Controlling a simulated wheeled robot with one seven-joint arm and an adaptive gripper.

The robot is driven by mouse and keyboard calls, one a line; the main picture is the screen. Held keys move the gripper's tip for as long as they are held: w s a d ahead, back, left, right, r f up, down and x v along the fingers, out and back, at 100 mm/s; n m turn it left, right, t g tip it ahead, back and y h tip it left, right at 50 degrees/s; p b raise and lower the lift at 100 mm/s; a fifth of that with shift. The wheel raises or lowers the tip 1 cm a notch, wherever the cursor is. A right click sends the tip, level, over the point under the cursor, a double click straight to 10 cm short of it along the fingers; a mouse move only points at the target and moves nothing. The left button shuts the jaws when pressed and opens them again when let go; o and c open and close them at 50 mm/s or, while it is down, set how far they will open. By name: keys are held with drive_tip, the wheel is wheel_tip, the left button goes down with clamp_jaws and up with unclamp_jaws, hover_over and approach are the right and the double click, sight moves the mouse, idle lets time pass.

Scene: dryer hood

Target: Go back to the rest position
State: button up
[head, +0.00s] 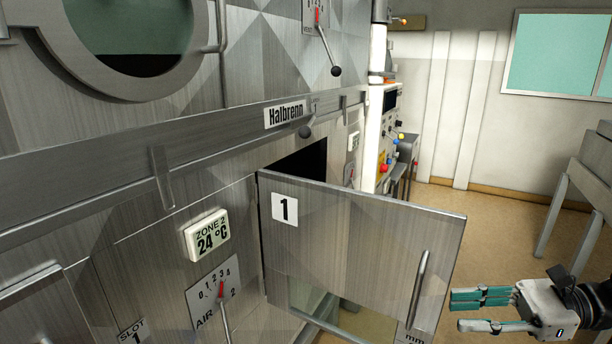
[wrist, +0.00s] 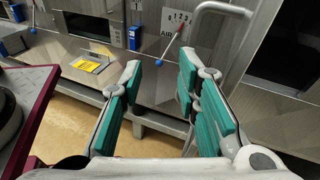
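My gripper (head: 484,311) is at the lower right of the head view, to the right of the open hood door. Its teal-padded fingers show in the wrist view (wrist: 160,112), spread apart with nothing between them. The hood door (head: 365,240), marked 1, stands swung open with a vertical bar handle (head: 418,289) near its free edge. The gripper is apart from the handle in the head view.
The steel dryer hood (head: 110,215) fills the left, with a ZONE 2 display (head: 207,235) and an AIR lever (head: 222,305). A grey bench (head: 590,180) stands at the right. Tan floor lies open between. A maroon-edged surface (wrist: 52,115) is at left in the wrist view.

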drive_tip(key=s+a+r+n+g+h, duration=0.4)
drive_tip(key=s+a+n+h, duration=0.3)
drive_tip(key=a+n+h, duration=0.5)
wheel_tip(320, 180, up, 6)
drive_tip(key=s+d+n+t+h+b, duration=0.1)
drive_tip(key=d+n+t+h, duration=0.1)
drive_tip(key=n+t, duration=0.4)
drive_tip(key=shift+d+f+n+h, duration=0.15)
drive_tip(key=shift+d+n+h, duration=0.05)
drive_tip(key=shift+n+h, duration=0.65)
drive_tip(key=shift+s, duration=0.1)
idle(0.4)
